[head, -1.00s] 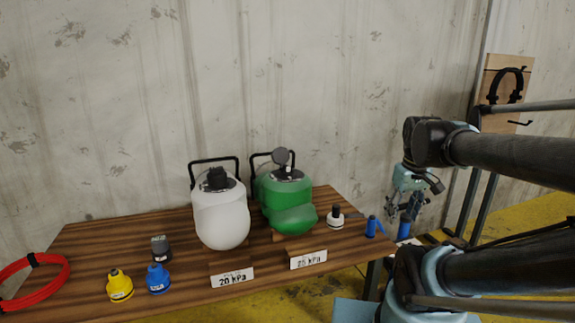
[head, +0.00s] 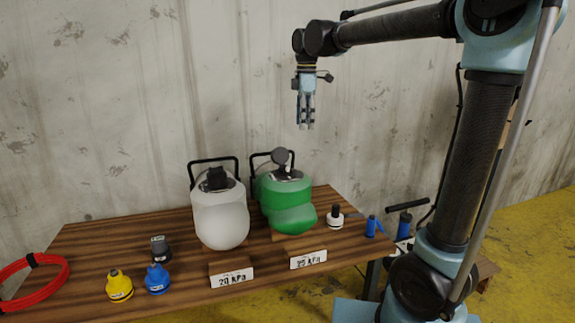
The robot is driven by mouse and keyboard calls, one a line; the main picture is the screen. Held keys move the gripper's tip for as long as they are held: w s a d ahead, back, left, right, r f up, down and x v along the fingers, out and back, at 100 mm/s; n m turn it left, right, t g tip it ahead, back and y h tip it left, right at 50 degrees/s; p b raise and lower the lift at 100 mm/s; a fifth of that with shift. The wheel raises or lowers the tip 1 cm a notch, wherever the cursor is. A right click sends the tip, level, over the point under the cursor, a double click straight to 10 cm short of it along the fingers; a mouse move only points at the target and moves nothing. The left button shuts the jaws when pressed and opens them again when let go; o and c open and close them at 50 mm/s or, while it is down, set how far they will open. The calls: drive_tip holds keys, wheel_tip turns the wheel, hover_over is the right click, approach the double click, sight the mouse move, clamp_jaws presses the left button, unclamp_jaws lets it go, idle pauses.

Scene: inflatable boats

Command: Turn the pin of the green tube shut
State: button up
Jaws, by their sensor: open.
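The green tube (head: 287,202) stands on the wooden table on its own block, with a label reading 25 kPa in front. Its dark valve with a round grey top (head: 281,157) sits on the tube's upper end, with the cap part tilted up; the pin itself is too small to make out. My gripper (head: 305,126) hangs above and slightly right of the green tube, fingers pointing down, well clear of it. It is open and empty, though its fingers look close together from here.
A white tube (head: 220,217) with a dark valve stands left of the green one. A white fitting (head: 335,218) and blue part (head: 373,227) stand at the right.

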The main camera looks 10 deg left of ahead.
sight(287, 166)
drive_tip(key=a+r+n, duration=0.1)
drive_tip(key=a+n, duration=0.1)
drive_tip(key=a, duration=0.4)
drive_tip(key=shift+n, duration=0.3)
drive_tip(key=f, duration=1.7)
drive_tip(key=shift+w+a+f, duration=0.15)
drive_tip(key=shift+w+a, duration=0.05)
drive_tip(key=c, duration=1.1)
